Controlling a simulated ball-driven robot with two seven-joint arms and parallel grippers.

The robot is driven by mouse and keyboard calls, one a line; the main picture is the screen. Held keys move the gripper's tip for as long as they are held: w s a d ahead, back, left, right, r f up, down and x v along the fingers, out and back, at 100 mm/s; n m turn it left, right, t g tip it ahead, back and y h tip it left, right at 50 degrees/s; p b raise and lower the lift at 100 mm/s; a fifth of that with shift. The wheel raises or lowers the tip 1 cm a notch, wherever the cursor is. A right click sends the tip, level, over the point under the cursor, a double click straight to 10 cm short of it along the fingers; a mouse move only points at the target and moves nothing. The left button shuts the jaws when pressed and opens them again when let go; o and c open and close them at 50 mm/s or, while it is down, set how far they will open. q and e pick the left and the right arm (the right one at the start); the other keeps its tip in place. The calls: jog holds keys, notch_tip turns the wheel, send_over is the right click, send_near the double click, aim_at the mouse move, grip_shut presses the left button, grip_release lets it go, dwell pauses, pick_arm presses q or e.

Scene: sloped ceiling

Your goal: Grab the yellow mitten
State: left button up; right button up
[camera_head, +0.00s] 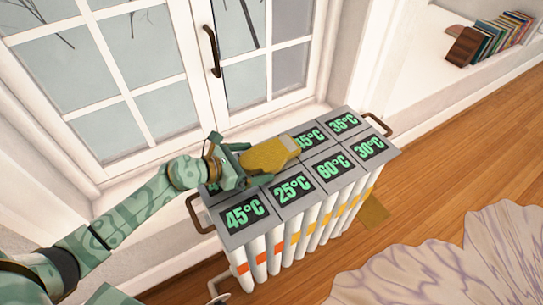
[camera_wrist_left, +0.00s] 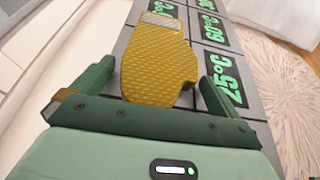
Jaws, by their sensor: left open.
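The yellow mitten (camera_head: 270,156) lies flat on top of a grey radiator-like unit (camera_head: 240,233) with green temperature displays. Its pale cuff points away from my left gripper (camera_head: 246,165). In the left wrist view the mitten (camera_wrist_left: 160,62) lies ahead of and between the two green fingers of the left gripper (camera_wrist_left: 157,85), which are spread apart. The near end of the mitten reaches the space between the fingers. I cannot tell whether either finger touches it. The left gripper is open and empty. My right gripper is not in view.
Displays with readings such as 45°C (camera_head: 245,213) and 30°C (camera_head: 370,147) surround the mitten. Brown handles (camera_head: 200,214) stick out at the unit's ends. A window (camera_head: 140,60) stands behind. Books (camera_head: 490,40) sit on a ledge at right. A pale rug (camera_head: 440,275) lies on the wooden floor.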

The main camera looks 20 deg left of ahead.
pick_arm(q)
jog(key=shift+w+d+f, duration=0.15)
jog(key=shift+w, duration=0.1)
jog(key=c, duration=0.8)
jog(key=shift+r, duration=0.2)
